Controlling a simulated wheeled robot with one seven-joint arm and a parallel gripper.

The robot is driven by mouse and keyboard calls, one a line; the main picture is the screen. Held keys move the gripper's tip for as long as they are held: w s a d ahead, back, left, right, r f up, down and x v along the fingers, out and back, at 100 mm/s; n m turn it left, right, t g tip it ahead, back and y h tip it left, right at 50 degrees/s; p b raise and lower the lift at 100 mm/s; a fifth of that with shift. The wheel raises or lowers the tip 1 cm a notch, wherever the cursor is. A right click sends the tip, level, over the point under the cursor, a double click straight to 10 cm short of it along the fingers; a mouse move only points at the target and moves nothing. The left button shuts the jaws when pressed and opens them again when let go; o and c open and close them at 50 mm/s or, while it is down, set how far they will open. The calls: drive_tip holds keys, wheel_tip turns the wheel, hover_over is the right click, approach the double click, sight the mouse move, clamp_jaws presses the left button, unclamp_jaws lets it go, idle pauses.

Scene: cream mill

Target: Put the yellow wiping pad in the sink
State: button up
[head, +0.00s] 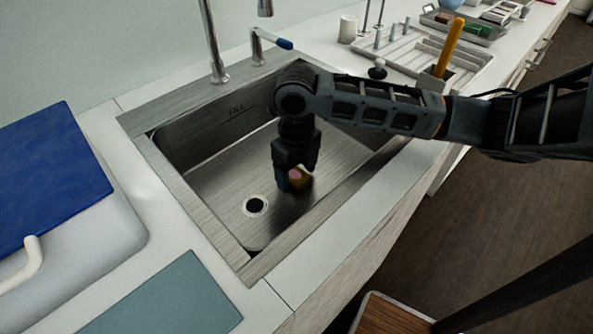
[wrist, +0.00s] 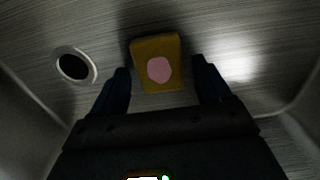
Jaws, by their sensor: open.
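The yellow wiping pad (wrist: 143,49) has a pink round patch on its face. In the wrist view it is between and just beyond my open fingers, with a gap on each side. My gripper (wrist: 160,85) points down into the sink. In the head view my gripper (head: 297,180) is low inside the steel sink (head: 215,175), and the pad (head: 304,180) shows partly behind its fingers. The fingers hide part of the pad there. Whether the pad touches the sink floor is hard to tell.
The drain (head: 255,205) lies left of the pad. A faucet (head: 215,60) stands at the sink's back edge. A blue board (head: 50,175) and a teal mat (head: 165,300) lie to the left and front. A drying rack (head: 425,52) holding a yellow-handled tool stands right.

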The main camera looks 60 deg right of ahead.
sight(297, 175)
wheel_tip(297, 175, up, 12)
drive_tip(key=shift+f, duration=0.15)
idle(0.7)
